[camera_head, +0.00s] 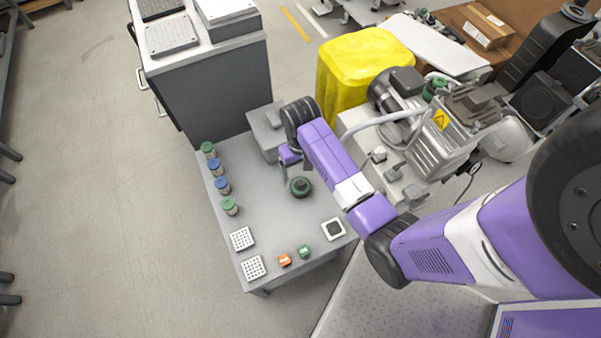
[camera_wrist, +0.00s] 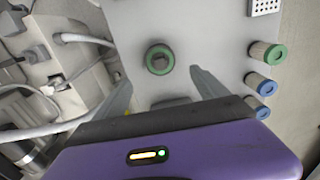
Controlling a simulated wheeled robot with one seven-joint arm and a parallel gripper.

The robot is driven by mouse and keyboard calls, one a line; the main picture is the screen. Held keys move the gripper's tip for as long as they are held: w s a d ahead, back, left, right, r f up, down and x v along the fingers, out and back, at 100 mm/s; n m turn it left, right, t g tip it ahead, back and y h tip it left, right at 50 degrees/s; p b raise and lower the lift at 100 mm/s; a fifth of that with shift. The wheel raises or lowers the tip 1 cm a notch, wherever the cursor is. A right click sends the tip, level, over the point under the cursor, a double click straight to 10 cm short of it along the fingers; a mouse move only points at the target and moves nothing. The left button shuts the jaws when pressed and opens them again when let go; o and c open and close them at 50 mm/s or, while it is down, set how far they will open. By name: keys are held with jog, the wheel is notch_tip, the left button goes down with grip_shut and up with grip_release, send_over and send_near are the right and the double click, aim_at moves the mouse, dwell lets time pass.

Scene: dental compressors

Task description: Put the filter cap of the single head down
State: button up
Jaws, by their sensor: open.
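The filter cap (camera_head: 300,187) is a round dark green piece with a darker knob in its middle. It lies on the grey workbench (camera_head: 265,213), near the bench's middle. It also shows in the wrist view (camera_wrist: 160,60), just beyond the fingertips. My gripper (camera_wrist: 161,82) is open and empty, its two grey fingers spread wide. In the head view my gripper (camera_head: 286,166) is above the bench, slightly behind and left of the cap. A compressor (camera_head: 430,130) with a metal body and pale hoses stands right of the bench; my arm covers part of its front.
Several filters with green and blue tops (camera_head: 222,186) stand along the bench's left edge. White perforated plates (camera_head: 243,239), a framed square pad (camera_head: 333,229) and small orange and green pieces (camera_head: 285,260) lie at the front. A grey box (camera_head: 265,125) stands behind. A yellow bin (camera_head: 355,70) is farther back.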

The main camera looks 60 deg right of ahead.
jog(key=s+a+r+n+t+h, duration=0.25)
jog(key=s+a+t, duration=0.55)
jog(key=a, duration=0.5)
jog(key=s+a+r+n+t, duration=0.1)
jog(key=s+a+r+t, duration=0.1)
jog(key=r, duration=0.6)
jog(key=s+a+r+n+t+y, duration=0.1)
jog(key=s+a+r+n+t, duration=0.1)
jog(key=s+r, duration=0.3)
jog(key=s+a+r+n+t+y, duration=0.1)
jog(key=s+r+t, duration=0.2)
jog(key=r, duration=1)
jog(key=shift+s+a, duration=0.25)
jog(key=shift+a, duration=0.15)
jog(key=shift+y, duration=0.25)
jog(key=shift+r+p, duration=0.35)
jog(key=shift+p, duration=0.05)
